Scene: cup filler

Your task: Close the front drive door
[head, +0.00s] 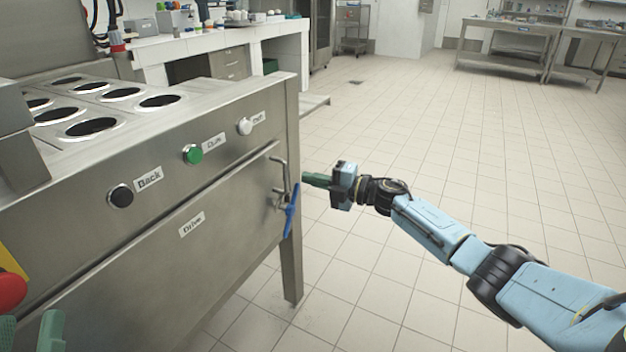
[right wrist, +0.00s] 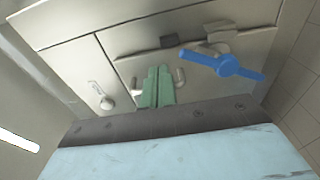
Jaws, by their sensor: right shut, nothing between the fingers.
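The front drive door (head: 150,262) is the steel panel labelled "Drive" on the machine's front in the head view. It looks about flush, with a thin dark line along its top edge; I cannot tell whether it is fully shut. A bent metal handle (head: 281,172) and a blue lever (head: 291,211) are at its right end. The blue lever also shows in the right wrist view (right wrist: 223,66). My right gripper (head: 306,179) is shut and empty, just right of the handle; its green fingers (right wrist: 157,86) point at the door. My left gripper (head: 30,333) is partly cut off at lower left, its green fingers apart.
Black (head: 120,195), green (head: 193,155) and white (head: 244,126) buttons sit above the door. Round cup holes (head: 93,127) are on top. A red button (head: 10,291) is at the left edge. The tiled floor (head: 440,150) to the right is clear.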

